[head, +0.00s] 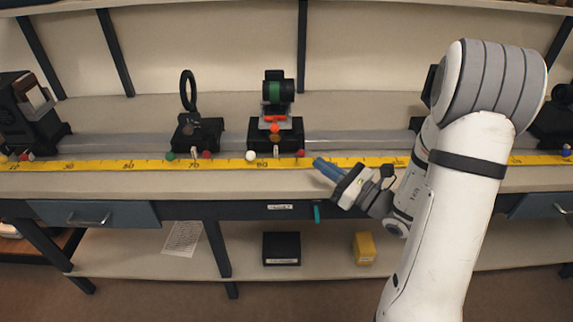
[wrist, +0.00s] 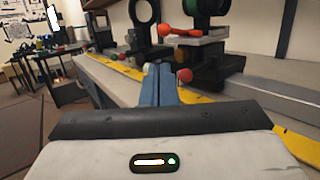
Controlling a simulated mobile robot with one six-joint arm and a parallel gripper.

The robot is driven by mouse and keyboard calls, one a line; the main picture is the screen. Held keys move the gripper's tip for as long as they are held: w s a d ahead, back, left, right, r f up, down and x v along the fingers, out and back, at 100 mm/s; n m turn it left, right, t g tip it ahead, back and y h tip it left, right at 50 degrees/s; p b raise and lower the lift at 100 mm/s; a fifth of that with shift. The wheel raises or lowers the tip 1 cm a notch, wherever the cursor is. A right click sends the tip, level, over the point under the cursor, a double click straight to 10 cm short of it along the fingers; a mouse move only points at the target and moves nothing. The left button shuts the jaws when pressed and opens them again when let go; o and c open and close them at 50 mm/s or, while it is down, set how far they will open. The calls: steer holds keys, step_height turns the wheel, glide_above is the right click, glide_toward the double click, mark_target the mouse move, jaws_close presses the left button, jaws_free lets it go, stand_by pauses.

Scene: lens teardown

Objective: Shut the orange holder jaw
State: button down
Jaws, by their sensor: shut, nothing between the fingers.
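The orange holder jaw (head: 275,118) is a small orange bar on the front of a black holder (head: 288,137) on the rail. Above it stands a black lens barrel with a green band (head: 274,90). In the wrist view the orange jaw (wrist: 180,33) is a bar with a round end, at the upper middle. Whether it is open or shut I cannot tell. My gripper (head: 318,164), with blue fingers, is right of and in front of the holder, over the yellow scale, apart from the jaw. In the wrist view the fingers (wrist: 159,75) are together and empty.
A yellow scale (head: 225,162) runs along the bench front below the grey rail (head: 340,137). A black ring mount (head: 189,92) stands left of the holder. Red (head: 300,153) and white (head: 250,155) balls stick out near the scale. A dark box (head: 281,248) and yellow box (head: 364,247) sit on the lower shelf.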

step_height(320, 180, down, 2)
steer(key=f+t+b, duration=0.1)
steer(key=t+b, duration=0.1)
steer(key=b, duration=0.1)
glide_toward(275, 122)
steer(key=shift+m, duration=0.3)
steer(key=a, duration=0.1)
steer(key=a+r, duration=0.1)
steer(key=w+a, duration=0.1)
steer(key=a, duration=0.1)
steer(key=shift+r, duration=0.25)
